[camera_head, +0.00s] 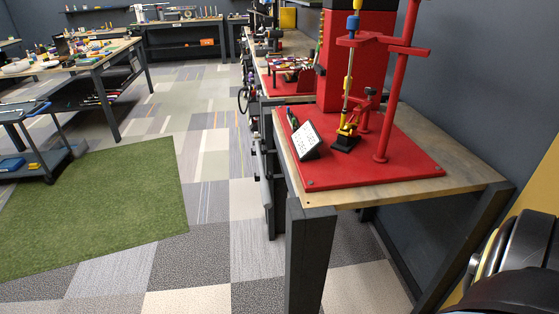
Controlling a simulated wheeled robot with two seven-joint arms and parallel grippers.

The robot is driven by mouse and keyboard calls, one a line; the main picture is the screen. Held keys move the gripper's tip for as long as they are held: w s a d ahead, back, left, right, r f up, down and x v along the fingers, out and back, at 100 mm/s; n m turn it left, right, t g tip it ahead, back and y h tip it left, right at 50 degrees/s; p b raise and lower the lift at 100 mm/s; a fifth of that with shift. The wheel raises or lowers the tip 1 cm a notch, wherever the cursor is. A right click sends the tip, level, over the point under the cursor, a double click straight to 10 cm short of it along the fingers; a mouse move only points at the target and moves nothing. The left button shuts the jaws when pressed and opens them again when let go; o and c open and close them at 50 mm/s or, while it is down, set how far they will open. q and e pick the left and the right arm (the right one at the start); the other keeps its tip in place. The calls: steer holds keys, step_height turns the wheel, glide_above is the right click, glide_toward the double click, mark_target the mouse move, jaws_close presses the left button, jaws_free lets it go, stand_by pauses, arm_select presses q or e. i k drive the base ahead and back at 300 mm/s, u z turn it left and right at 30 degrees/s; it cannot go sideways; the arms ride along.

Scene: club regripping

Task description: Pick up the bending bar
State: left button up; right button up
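I cannot tell for certain which item is the bending bar. A dark, short bar-like item (292,118) lies on the red base plate (400,166), partly behind a white tablet-like panel (306,138). A thin upright rod (349,63) with blue and yellow parts stands at the red fixture, its lower end at a yellow and black clamp (347,132). Neither of my grippers shows in the head view.
The red plate sits on a wooden-topped bench (455,186) with dark legs. A red post (391,100) rises from it. Further benches with tools stand behind. A green mat (95,205) and open floor lie left. A dark rounded shape (520,250) fills the lower right.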

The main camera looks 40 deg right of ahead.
mark_target(266, 193)
steer(key=z, duration=1.3)
